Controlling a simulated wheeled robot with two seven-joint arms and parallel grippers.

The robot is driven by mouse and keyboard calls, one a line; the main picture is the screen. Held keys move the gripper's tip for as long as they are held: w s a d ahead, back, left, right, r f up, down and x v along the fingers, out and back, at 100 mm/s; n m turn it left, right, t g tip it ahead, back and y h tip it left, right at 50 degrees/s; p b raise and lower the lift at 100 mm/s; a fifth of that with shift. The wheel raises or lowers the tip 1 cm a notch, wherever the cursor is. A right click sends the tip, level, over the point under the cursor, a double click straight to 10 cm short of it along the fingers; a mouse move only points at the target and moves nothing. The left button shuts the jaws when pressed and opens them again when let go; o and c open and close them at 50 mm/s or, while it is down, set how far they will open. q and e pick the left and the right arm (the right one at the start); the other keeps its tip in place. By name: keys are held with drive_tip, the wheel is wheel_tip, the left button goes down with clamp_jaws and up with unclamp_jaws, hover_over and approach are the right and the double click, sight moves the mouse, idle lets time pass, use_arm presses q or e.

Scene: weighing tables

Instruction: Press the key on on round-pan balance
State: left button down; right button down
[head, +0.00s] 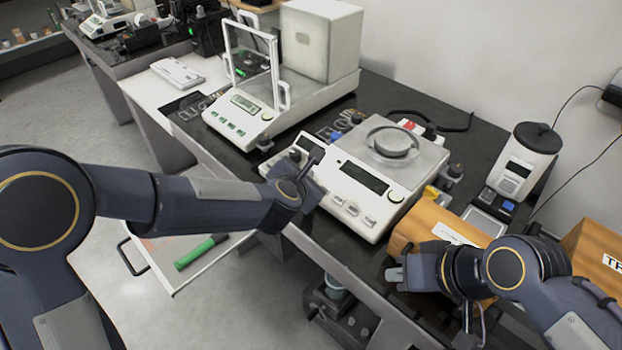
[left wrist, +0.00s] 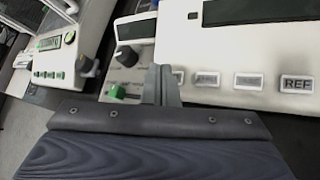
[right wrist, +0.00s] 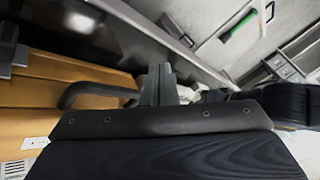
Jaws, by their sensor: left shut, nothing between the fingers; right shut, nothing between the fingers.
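The round-pan balance (head: 415,172) stands on the black table, with a round pan (head: 392,143), a dark display and a row of pale keys (head: 353,208) on its sloping front. In the left wrist view the keys show too; the right one (left wrist: 297,84) reads REF, and the other labels are unreadable. My left gripper (head: 314,160) is at the left end of the balance's front. In its wrist view the shut fingertips (left wrist: 163,72) are just left of the leftmost visible key (left wrist: 179,76); contact cannot be told. My right gripper (head: 394,274) is shut and empty, beside the wooden box.
A glass-shielded balance (head: 240,118) stands to the left. A small unit with a dark knob (left wrist: 126,56) and green key adjoins the round-pan balance. A wooden box (head: 425,222) and a printer-like device (head: 522,165) are at right. An open drawer holds a green-handled tool (head: 201,252).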

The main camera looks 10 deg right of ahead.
use_arm(q)
drive_tip(key=shift+f, duration=0.1)
drive_tip(key=shift+d+f+b, duration=0.1)
drive_tip(key=shift+f+b, duration=0.2)
drive_tip(key=shift+b, duration=0.15)
drive_tip(key=shift+w+d+f+b, duration=0.1)
drive_tip(key=shift+f+b, duration=0.3)
idle(0.5)
drive_tip(key=shift+r, duration=0.1)
drive_tip(key=shift+a+r+p, duration=0.2)
drive_tip(key=shift+r+p, duration=0.35)
drive_tip(key=shift+r, duration=0.15)
drive_tip(key=r+p, duration=0.2)
drive_tip(key=r, duration=0.1)
drive_tip(key=s+a+r+p, duration=0.1)
drive_tip(key=shift+a+r, duration=0.1)
drive_tip(key=shift+r, duration=0.3)
